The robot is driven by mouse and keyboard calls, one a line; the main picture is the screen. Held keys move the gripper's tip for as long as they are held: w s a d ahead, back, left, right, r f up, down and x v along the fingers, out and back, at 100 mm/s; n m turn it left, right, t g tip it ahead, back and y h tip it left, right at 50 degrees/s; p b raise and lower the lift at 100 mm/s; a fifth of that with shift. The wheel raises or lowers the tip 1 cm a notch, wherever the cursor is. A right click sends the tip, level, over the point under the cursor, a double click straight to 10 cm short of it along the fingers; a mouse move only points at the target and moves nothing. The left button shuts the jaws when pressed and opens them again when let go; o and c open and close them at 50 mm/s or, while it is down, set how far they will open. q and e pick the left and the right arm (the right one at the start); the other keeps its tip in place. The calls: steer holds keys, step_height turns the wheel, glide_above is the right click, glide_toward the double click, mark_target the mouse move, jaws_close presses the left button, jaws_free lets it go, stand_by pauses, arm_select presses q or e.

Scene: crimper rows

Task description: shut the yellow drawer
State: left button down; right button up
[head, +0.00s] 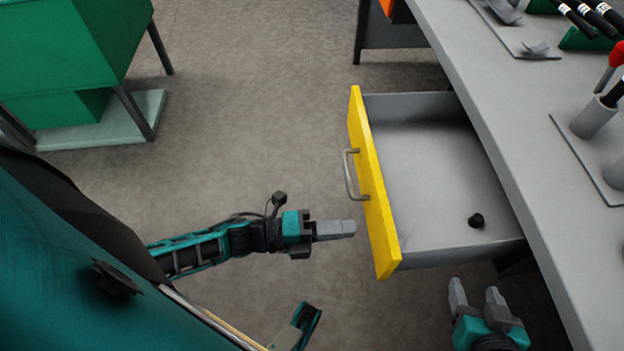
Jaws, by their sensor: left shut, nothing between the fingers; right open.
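The yellow drawer (372,188) stands open, pulled out to the left from under the grey workbench. Its front is yellow with a grey bar handle (349,175). A small black knob-like part (476,221) lies on the grey drawer floor. My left gripper (352,228) is shut and empty. It is left of the drawer front, below the handle in the picture, and appears apart from the front. My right gripper (475,292) is open and empty, just below the drawer's near side in the picture.
The workbench top (480,90) carries grey holders (594,117) with tools and a flat plate (515,30) at the right. A green cabinet (70,45) stands on the far left. The floor (260,90) between the cabinet and the drawer is clear.

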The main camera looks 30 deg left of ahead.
mark_target(376, 226)
arm_select(q)
steer(key=shift+x, duration=1.85)
arm_select(e)
steer(key=shift+f, duration=0.15)
arm_select(q)
steer(key=shift+w, duration=0.1)
